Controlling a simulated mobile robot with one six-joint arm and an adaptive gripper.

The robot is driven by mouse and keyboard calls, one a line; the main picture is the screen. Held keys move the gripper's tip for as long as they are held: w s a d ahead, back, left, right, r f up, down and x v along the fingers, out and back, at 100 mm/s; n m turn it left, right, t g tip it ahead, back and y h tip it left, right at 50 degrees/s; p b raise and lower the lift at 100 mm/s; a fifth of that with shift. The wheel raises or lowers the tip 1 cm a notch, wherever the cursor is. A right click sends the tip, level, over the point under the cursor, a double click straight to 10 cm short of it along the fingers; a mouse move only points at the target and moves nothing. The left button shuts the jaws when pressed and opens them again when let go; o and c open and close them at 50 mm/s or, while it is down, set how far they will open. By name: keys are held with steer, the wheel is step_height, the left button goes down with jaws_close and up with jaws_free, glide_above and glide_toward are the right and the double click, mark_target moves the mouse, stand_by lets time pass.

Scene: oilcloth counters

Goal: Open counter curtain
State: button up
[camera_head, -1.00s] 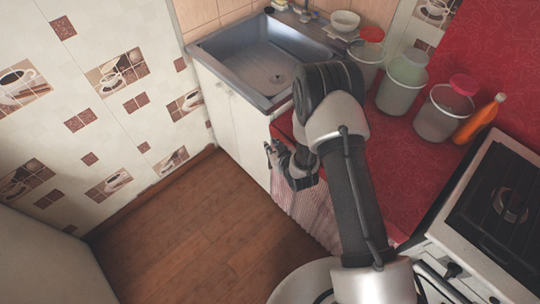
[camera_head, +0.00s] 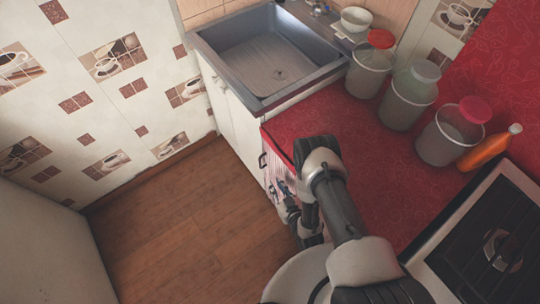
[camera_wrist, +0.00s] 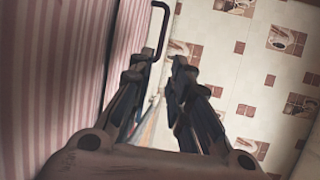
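The counter curtain, with pink and white stripes, hangs below the red counter. Only a small part of it (camera_head: 278,170) shows in the head view, beside my arm. In the wrist view the curtain (camera_wrist: 50,75) fills the left side. A thin black handle (camera_wrist: 162,32) stands out by the curtain's far edge; it also shows in the head view (camera_head: 262,160). My gripper (camera_wrist: 158,68) is open, with a gap between its fingers. The handle's lower end appears close to or behind the left fingertip; I cannot tell whether they touch. In the head view my gripper (camera_head: 279,190) is beside the curtain front.
The red counter (camera_head: 380,150) holds several jars (camera_head: 410,95) and an orange bottle (camera_head: 488,147). A stove (camera_head: 490,245) is at right, a sink (camera_head: 265,55) at the back. The wooden floor (camera_head: 180,215) left of the counter is clear. A tiled wall (camera_head: 100,100) stands beyond.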

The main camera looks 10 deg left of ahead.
mark_target(260, 163)
steer(key=shift+b+x, duration=3.25)
steer(key=shift+x, duration=5.3)
steer(key=shift+s+a+f, duration=0.1)
steer(key=shift+s+a, duration=0.05)
steer(key=shift+s, duration=0.05)
jaws_close()
